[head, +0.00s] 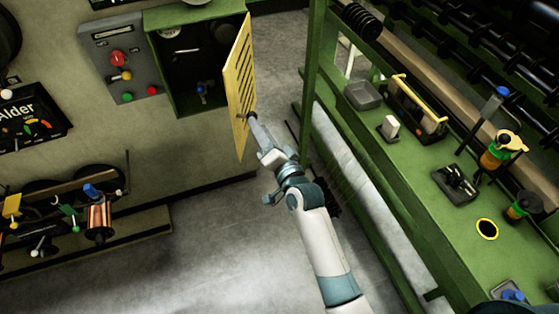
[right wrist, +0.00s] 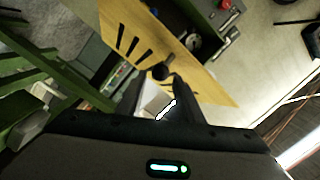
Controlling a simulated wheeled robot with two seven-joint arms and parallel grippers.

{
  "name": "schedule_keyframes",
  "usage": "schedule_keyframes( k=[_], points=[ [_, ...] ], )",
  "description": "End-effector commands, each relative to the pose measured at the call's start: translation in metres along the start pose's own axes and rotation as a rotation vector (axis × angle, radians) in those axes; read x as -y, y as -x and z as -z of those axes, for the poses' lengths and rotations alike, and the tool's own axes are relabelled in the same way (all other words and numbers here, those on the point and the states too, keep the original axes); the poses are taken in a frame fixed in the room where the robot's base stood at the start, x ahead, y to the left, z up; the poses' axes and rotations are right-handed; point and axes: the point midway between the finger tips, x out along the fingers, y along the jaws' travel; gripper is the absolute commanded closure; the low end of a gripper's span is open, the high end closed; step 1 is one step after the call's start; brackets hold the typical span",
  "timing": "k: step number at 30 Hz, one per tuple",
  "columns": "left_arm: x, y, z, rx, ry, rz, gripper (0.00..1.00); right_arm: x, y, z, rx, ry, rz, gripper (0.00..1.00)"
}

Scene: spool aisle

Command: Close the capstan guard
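The capstan guard is a yellow slotted panel (head: 240,75), hinged on a green box (head: 185,55) on the wall. It stands swung out, so the dark inside of the box shows. In the right wrist view the guard (right wrist: 195,75) fills the upper middle, with a dark knob (right wrist: 160,72) on it. My right gripper (head: 250,118) is at the lower part of the guard, by this knob. In the right wrist view its fingers stand apart, with the knob at the tips; whether they touch it is unclear. My left gripper is not in view.
A grey control panel (head: 118,60) with a red button is left of the box. A green shelf rack (head: 400,170) with spools and tools stands close on the right of my right arm. Below left is a low ledge (head: 90,245) with spools. The floor between is clear.

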Motion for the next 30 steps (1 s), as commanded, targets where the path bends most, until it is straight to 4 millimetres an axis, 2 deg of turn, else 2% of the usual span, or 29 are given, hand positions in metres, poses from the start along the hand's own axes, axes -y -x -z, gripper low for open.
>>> schedule_keyframes(
  k=[1,9,15,21,30],
  points=[
    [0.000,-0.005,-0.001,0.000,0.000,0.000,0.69,-0.003,0.012,-0.002,0.000,0.000,-0.001,0.66],
    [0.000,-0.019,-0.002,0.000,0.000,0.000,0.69,-0.003,0.066,-0.002,0.001,0.000,-0.001,0.66],
    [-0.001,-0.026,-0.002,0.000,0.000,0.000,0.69,-0.002,0.098,-0.002,0.001,0.000,-0.001,0.66],
    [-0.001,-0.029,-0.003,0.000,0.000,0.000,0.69,0.000,0.113,-0.001,0.001,0.000,0.000,0.66],
    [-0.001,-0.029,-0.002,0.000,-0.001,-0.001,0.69,0.000,0.116,-0.001,0.001,-0.001,0.000,0.66]
  ],
)
